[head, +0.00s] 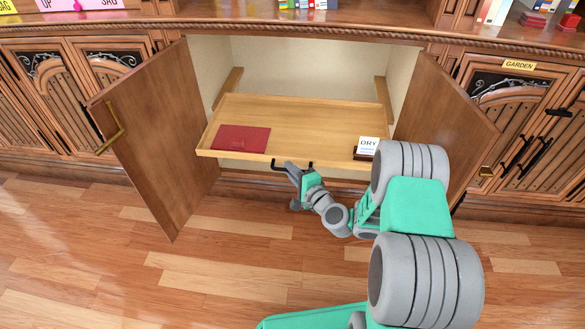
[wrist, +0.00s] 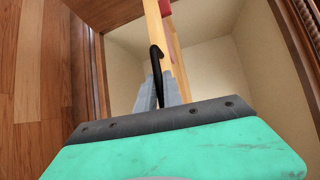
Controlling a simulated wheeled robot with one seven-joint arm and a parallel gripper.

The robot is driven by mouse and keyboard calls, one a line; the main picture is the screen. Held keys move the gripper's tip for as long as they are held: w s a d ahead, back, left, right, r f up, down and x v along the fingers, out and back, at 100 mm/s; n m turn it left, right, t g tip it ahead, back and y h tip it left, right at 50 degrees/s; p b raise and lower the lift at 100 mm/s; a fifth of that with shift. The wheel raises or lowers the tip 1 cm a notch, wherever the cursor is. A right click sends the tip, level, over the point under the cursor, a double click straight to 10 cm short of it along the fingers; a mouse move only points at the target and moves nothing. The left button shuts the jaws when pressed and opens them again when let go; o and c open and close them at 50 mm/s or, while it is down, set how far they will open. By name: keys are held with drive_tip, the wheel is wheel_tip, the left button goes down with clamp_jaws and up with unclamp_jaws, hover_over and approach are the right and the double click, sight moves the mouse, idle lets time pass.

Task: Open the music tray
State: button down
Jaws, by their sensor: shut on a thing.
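The music tray (head: 310,120) is a shallow light-wood pull-out tray in an open cabinet. In the head view it stands out past the cabinet front, between two open doors. A black bar handle (head: 278,165) is on its front edge; the handle also shows in the wrist view (wrist: 155,62). My gripper (head: 292,172) is at the handle, with its grey fingers (wrist: 162,92) shut on it. My arm comes in from the lower right. A dark red flat book or folder (head: 241,138) lies at the tray's left. A small card marked "DRY" or "ORY" (head: 368,146) stands at its front right.
The left door (head: 160,140) with a brass handle and the right door (head: 445,110) both swing out beside the tray. Closed carved cabinets flank them. A shelf with books (head: 310,4) is above. The wooden floor (head: 190,255) in front is clear.

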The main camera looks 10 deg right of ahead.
drive_tip(key=shift+s, duration=0.1)
drive_tip(key=c, duration=1.5)
unclamp_jaws()
drive_tip(key=p+v, duration=0.1)
drive_tip(key=v, duration=0.6)
drive_tip(key=shift+s, duration=0.3)
drive_tip(key=shift+d+r, duration=0.1)
drive_tip(key=shift+d, duration=0.05)
